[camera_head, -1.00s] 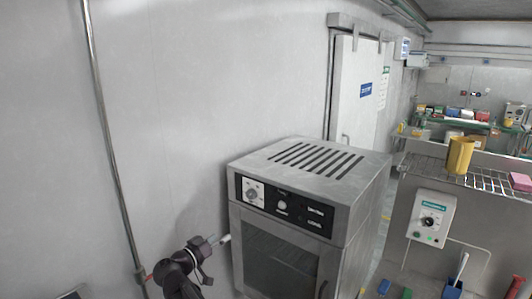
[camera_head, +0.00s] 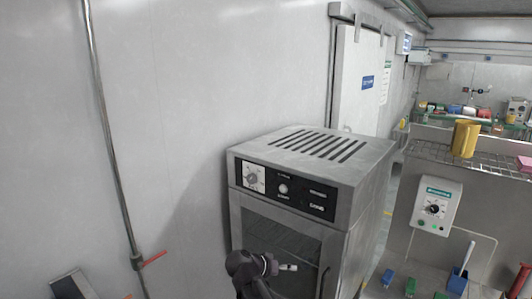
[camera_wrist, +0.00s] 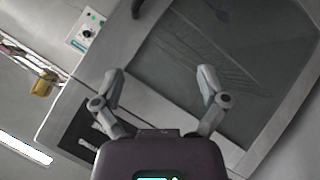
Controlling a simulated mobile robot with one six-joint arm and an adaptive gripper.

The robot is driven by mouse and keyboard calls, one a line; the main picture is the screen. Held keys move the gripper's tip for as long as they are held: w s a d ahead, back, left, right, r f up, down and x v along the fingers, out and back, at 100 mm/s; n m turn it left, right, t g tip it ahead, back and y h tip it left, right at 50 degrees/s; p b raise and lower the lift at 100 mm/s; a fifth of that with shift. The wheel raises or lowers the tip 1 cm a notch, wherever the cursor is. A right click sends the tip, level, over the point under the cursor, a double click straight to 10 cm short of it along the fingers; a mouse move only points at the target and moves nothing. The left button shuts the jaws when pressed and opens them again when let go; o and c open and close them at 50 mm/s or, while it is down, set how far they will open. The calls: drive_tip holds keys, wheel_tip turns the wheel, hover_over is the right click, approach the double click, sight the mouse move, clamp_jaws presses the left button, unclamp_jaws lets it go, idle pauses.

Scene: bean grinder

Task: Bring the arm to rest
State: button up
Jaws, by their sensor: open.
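My gripper (camera_wrist: 160,80) shows in the wrist view with its two fingers spread apart and nothing between them. In the head view part of my arm shows low in the picture, in front of the oven's glass door; the fingertips are hard to make out there. The steel oven (camera_head: 310,175) has a vented top, a black control panel with a dial, and a closed glass door. In the wrist view the oven door (camera_wrist: 225,60) lies beyond the open fingers. I cannot tell how far the fingers are from it.
A vertical pipe with a red lever (camera_head: 153,259) runs along the left wall. Right of the oven are a white control box (camera_head: 436,206), a wire shelf with a yellow cup (camera_head: 465,138), and a blue container (camera_head: 457,281).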

drive_tip(key=s+d+f+n+g+y+b, duration=0.1)
drive_tip(key=s+d+f+g+y+b, duration=0.2)
drive_tip(key=f, duration=0.6)
drive_tip(key=s+d+f+n+g+y+b, duration=0.1)
drive_tip(key=s+d+f+g+y+b, duration=0.2)
drive_tip(key=s+d+f+y+b, duration=0.3)
drive_tip(key=s+d+f, duration=0.2)
drive_tip(key=s+f, duration=0.1)
drive_tip(key=s, duration=0.1)
drive_tip(key=shift+d+f+b, duration=0.15)
drive_tip(key=shift+f+b, duration=0.05)
drive_tip(key=shift+b, duration=0.1)
idle(0.5)
